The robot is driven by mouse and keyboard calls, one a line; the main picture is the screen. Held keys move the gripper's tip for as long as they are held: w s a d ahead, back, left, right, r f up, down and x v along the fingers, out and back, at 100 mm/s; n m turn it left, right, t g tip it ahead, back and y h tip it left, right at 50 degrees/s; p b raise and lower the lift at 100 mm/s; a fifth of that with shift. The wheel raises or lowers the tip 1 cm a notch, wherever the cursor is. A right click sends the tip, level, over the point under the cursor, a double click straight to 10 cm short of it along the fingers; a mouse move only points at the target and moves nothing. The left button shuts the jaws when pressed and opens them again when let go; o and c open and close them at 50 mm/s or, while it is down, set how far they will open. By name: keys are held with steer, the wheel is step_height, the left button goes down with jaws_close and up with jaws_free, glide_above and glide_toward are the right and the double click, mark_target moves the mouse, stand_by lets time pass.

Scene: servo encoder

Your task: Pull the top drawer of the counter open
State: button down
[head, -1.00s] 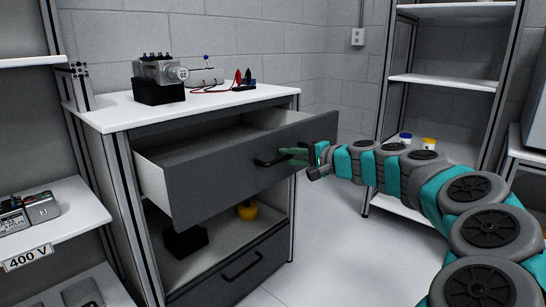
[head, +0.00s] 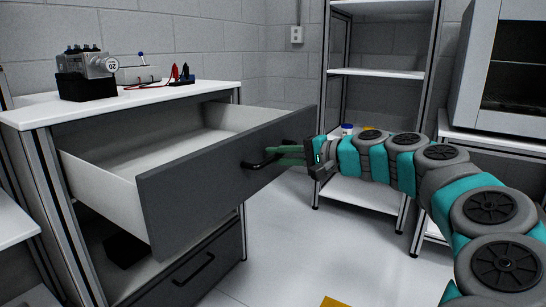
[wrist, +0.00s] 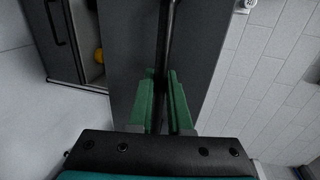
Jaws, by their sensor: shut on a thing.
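The top drawer (head: 215,180) of the counter (head: 120,103) stands well open, its white inside showing empty where visible. Its dark front carries a black bar handle (head: 262,164). My gripper (head: 285,155) is at the handle, its green fingers on both sides of the bar. In the wrist view the handle (wrist: 167,45) runs between the two green fingers (wrist: 163,100), and the gripper is shut on it. The drawer front (wrist: 125,50) fills the middle of that view.
A lower drawer (head: 195,270) is shut. A device on a black block (head: 86,85) and red and black clips (head: 180,73) are on the counter top. A shelf rack (head: 375,72) stands behind my arm.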

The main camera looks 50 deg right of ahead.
steer(key=shift+f, duration=0.1)
steer(key=c, duration=0.8)
jaws_free()
steer(key=shift+c, duration=0.2)
steer(key=v, duration=0.7)
steer(key=shift+s, duration=0.4)
steer(key=shift+d, duration=0.15)
